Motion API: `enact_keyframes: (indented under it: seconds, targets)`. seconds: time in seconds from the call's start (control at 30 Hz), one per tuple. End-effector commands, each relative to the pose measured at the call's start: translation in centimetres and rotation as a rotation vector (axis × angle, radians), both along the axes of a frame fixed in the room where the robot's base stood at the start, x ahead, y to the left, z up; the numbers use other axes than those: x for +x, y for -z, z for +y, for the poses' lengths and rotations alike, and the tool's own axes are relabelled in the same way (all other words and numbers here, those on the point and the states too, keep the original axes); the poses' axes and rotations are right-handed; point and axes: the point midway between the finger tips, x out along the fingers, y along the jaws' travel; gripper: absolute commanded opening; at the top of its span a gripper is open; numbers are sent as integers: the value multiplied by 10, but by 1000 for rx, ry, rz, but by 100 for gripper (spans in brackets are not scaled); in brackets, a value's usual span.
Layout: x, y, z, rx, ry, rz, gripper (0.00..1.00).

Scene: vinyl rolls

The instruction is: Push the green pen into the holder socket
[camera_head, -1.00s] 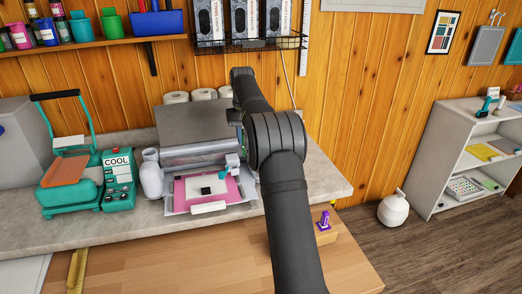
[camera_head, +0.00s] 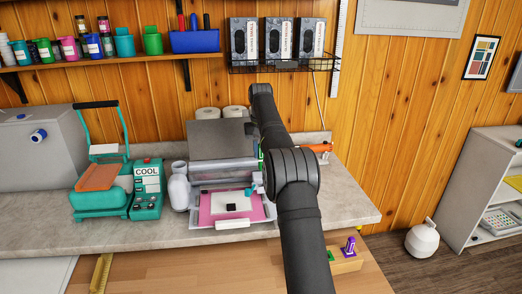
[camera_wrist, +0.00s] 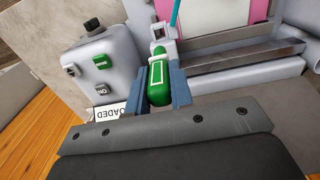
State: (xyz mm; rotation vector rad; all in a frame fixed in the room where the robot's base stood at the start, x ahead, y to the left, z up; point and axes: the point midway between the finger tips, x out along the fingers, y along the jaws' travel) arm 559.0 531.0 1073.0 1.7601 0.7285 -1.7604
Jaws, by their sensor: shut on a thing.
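The green pen (camera_wrist: 158,83) is between the two blue-grey fingers of my gripper (camera_wrist: 160,90) in the wrist view, and the jaws are shut on it.
A pink sheet (camera_head: 222,207) lies on the machine. A purple pen (camera_head: 350,246) stands in a wooden block (camera_head: 346,264).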

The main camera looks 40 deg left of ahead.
Motion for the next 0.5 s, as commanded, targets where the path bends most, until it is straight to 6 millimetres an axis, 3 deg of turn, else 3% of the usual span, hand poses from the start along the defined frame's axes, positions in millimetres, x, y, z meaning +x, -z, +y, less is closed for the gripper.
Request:
enact_keyframes:
  seconds: [0.5]
  targets:
    - [0,31,0,-1,0,1,0]
